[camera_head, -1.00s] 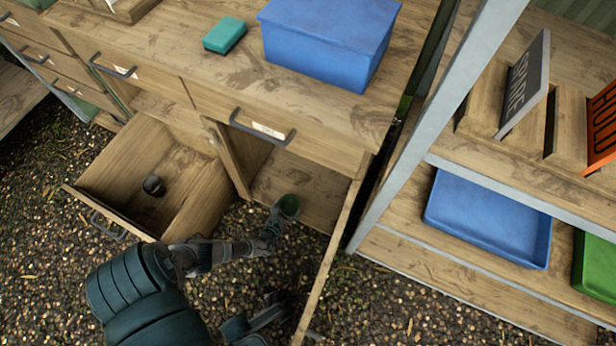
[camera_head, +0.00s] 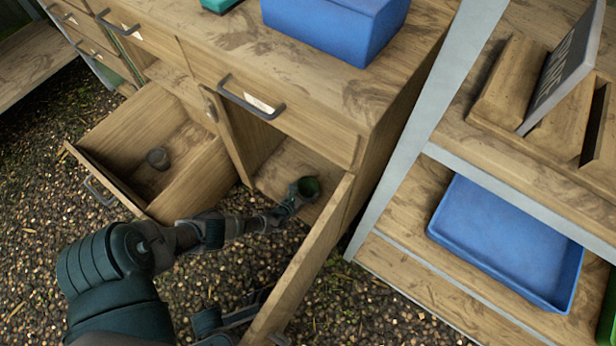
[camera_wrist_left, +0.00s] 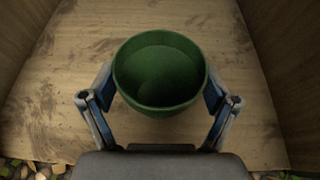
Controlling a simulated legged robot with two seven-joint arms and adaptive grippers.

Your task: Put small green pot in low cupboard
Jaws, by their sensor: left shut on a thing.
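The small green pot (camera_head: 306,188) is at the opening of the low cupboard (camera_head: 277,168), whose door (camera_head: 303,262) stands open. In the left wrist view the pot (camera_wrist_left: 160,72) is upright with its open top facing the camera. My left gripper (camera_head: 293,196) is shut on the pot, with a finger on each side; it also shows in the left wrist view (camera_wrist_left: 160,96). The cupboard floor (camera_wrist_left: 70,110) lies below the pot. I cannot tell whether the pot's base touches it.
A shelf with a blue tray (camera_head: 500,240) stands to the right. A blue box (camera_head: 335,25) rests on the bench top.

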